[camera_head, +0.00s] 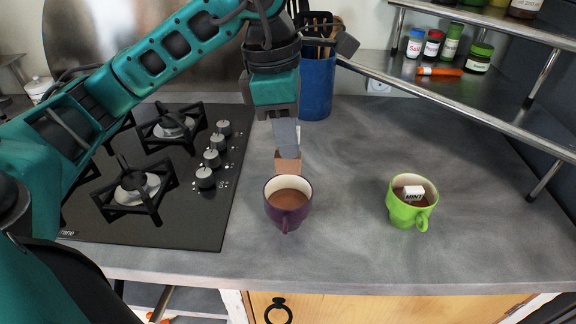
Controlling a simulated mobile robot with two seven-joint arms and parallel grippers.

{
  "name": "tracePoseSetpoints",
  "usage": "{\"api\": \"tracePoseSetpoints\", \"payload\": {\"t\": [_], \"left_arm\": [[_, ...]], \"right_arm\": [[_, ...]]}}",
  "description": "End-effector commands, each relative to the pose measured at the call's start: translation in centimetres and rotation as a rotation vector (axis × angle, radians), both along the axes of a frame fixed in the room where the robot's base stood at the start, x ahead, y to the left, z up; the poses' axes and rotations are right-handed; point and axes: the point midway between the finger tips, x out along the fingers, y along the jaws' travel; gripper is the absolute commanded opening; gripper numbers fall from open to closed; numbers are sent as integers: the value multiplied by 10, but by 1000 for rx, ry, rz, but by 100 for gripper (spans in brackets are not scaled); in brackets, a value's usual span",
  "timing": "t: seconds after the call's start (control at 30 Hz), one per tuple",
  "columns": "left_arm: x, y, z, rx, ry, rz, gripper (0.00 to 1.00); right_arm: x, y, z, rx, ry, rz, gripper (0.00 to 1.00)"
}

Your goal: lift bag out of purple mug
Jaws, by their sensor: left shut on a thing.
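The purple mug (287,219) stands upright on the grey counter, its handle toward the front. Brown liquid shows inside it. My left gripper (287,150) points down just past the mug's far rim in the picture. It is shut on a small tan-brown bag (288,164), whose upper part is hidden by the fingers. The bag shows above the mug's far rim, and none of it is seen in the liquid. I cannot tell its exact height over the counter. My right gripper is not in view.
A green mug (404,213) with a white MINT tag (413,193) stands to the right. A black hob (190,226) lies at left, a blue utensil holder (317,88) behind. A metal shelf (400,78) with jars overhangs the back right. The counter between the mugs is clear.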

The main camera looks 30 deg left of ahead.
Motion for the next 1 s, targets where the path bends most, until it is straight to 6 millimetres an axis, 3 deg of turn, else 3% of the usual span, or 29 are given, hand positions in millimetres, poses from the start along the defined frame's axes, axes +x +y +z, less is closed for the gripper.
{"api": "tracePoseSetpoints", "payload": {"t": [0.03,0.2,1.0], "left_arm": [[1,0,18,-2,-7,-1,9],[0,0,54,-1,-5,0,9],[0,0,100,0,-1,2,9]], "right_arm": [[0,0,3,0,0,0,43],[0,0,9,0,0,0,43],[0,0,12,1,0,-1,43]]}}
